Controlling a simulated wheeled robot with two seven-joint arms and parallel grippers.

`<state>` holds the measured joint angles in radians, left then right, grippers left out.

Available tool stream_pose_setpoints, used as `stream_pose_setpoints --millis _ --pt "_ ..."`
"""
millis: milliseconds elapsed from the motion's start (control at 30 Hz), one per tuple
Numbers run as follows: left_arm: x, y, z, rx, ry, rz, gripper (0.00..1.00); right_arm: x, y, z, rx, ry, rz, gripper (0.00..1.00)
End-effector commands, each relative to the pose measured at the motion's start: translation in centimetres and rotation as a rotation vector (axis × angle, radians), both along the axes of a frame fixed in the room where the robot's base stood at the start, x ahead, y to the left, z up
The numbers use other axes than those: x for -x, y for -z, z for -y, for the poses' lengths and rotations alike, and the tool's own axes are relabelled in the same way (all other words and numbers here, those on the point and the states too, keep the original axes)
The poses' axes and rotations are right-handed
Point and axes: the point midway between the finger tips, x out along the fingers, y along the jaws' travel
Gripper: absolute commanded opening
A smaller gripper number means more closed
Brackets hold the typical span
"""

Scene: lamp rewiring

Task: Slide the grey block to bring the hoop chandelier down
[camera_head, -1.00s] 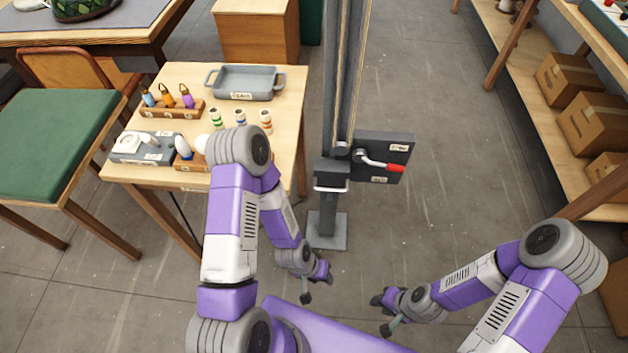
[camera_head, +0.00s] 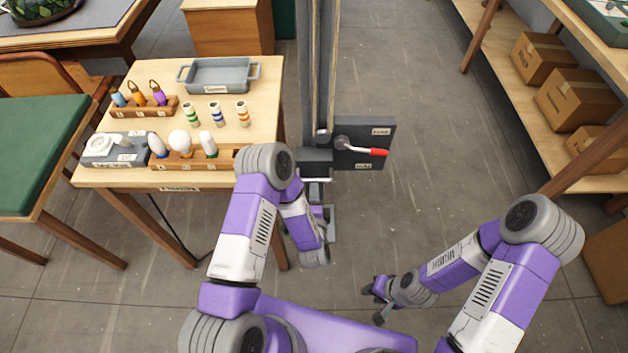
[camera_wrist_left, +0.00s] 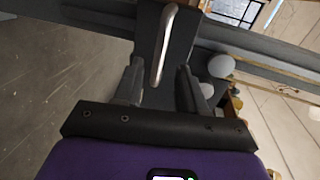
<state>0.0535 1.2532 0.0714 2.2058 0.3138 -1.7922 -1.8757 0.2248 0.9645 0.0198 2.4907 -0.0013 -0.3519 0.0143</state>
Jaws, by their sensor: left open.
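The grey block (camera_head: 315,161) sits on the upright post, with a pale bar handle (camera_head: 316,180) on its near face. My left gripper (camera_head: 318,198) is just below and in front of the handle, partly hidden by its own forearm. In the left wrist view, my left gripper (camera_wrist_left: 160,82) is open, with the handle (camera_wrist_left: 163,45) in line with the gap between its fingers and the dark block (camera_wrist_left: 183,48) behind. I cannot tell whether they touch. My right gripper (camera_head: 376,304) hangs low, away from the post; its opening is unclear. The hoop chandelier is not in view.
A dark plate (camera_head: 352,128) with a red-handled lever (camera_head: 372,152) is beside the block, the lever pointing right. A wooden table (camera_head: 262,80) with bulbs (camera_head: 180,142) and a grey tray (camera_head: 218,76) stands left. Shelves with boxes (camera_head: 567,98) stand right. The floor between is clear.

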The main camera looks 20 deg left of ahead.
Motion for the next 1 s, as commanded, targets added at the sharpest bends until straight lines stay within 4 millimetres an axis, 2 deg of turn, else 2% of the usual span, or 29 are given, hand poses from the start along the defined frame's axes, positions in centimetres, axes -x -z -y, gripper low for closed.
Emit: stream_pose_setpoints --millis 400,533,800,1000 --pt "-5.7 1.3 -1.8 0.002 -0.004 0.002 0.40 0.0 1.7 0.0 0.000 0.000 0.000 0.36" --pt "-6.4 1.4 -1.9 0.002 -0.001 0.000 0.40 0.0 1.9 0.0 0.000 0.000 0.000 0.36" --pt "-6.6 1.4 -2.0 0.001 0.000 0.000 0.40 0.0 1.8 0.0 0.000 0.000 0.000 0.36" --pt "-6.5 1.4 -2.0 0.002 0.000 0.001 0.10 0.0 1.8 0.0 0.000 0.000 0.000 0.36"
